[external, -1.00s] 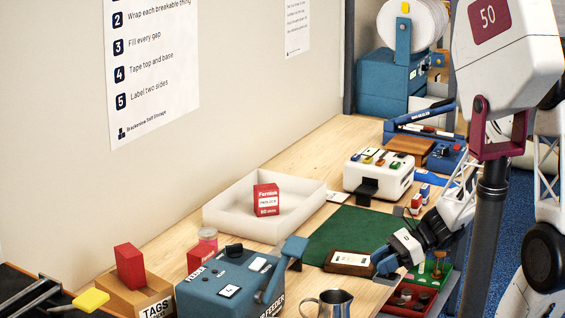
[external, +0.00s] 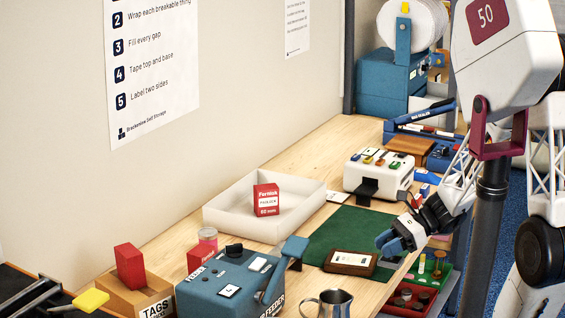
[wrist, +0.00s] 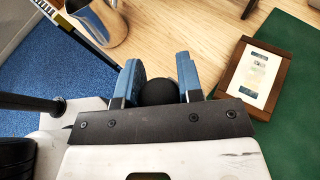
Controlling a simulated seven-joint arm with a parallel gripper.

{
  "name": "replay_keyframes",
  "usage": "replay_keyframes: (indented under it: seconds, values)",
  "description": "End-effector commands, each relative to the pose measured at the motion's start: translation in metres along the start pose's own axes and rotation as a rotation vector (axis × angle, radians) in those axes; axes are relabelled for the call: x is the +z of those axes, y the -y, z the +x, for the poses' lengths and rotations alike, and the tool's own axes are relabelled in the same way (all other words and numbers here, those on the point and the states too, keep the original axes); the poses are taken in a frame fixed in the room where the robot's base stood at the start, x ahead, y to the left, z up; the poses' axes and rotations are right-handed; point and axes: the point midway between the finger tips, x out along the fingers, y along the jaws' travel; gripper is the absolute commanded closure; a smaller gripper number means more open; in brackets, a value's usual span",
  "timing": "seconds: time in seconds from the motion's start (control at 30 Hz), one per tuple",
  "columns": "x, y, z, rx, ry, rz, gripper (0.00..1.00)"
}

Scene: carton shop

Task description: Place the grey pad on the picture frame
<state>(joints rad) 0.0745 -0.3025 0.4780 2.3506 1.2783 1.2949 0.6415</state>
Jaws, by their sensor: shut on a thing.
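The picture frame (external: 350,262), brown with a pale centre panel, lies flat at the near edge of the green mat. It also shows at the right in the wrist view (wrist: 256,76). My gripper (external: 385,242) is above the bench's front edge, just right of the frame in the external view and apart from it. Its blue fingers are shut on a dark, rounded thing, which I take to be the grey pad (wrist: 158,92). The pad is partly hidden by my gripper, and I cannot make it out in the external view.
A metal mug (external: 328,302) stands near the front edge, beside the blue tape feeder (external: 225,288). A red and green tray (external: 408,298) with small items sits below my gripper. The green mat (external: 340,228) is clear behind the frame. A white tray (external: 225,215) holds a red box.

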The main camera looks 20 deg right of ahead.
Motion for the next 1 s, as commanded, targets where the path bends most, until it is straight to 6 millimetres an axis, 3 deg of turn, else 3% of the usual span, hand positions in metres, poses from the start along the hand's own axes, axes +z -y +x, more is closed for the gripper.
replay_keyframes:
  seconds: [1.0]
  values:
    - [0.004, 0.133, 0.044, 0.001, 0.0, 0.0, 0.9]
